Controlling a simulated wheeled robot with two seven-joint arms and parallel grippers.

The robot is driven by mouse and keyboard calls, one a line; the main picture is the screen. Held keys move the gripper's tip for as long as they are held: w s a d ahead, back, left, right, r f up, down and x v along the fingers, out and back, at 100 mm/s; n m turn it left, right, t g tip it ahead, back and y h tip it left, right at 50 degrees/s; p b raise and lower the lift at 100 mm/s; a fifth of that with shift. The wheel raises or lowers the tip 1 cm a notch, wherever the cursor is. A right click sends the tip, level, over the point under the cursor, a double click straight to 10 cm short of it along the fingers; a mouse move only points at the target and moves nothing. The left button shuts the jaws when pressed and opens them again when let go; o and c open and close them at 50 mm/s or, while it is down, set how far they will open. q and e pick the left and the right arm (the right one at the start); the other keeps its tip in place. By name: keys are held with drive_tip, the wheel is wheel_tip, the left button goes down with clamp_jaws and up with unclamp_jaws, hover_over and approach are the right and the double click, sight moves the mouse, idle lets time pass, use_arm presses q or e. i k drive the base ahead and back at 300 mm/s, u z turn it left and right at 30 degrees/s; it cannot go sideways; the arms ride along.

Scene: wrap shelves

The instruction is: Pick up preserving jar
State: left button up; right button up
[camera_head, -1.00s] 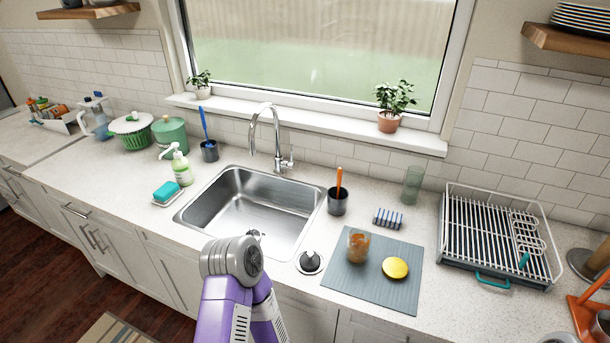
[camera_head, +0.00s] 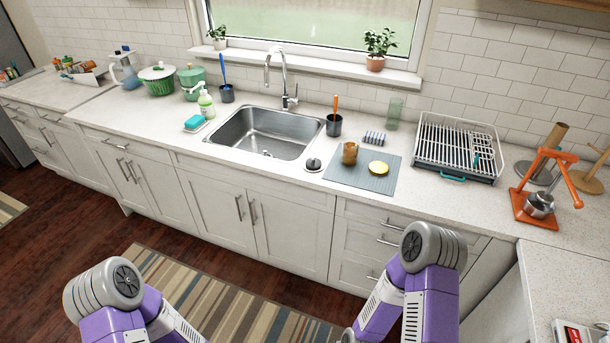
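A small glass jar with brownish-orange contents (camera_head: 350,153) stands upright on a grey mat (camera_head: 376,182) on the counter, right of the sink. It looks like the preserving jar. My two purple arms show at the bottom of the view, well short of the counter. Both grippers are out of the picture, and nothing touches the jar.
The sink (camera_head: 265,133) is left of the mat. A dish rack (camera_head: 455,150) is to the right. A striped rug (camera_head: 235,305) lies on the floor.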

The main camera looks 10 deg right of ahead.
sight(350, 152)
drive_tip(key=z, duration=0.55)
drive_tip(key=i, duration=0.45)
drive_tip(key=z, duration=0.45)
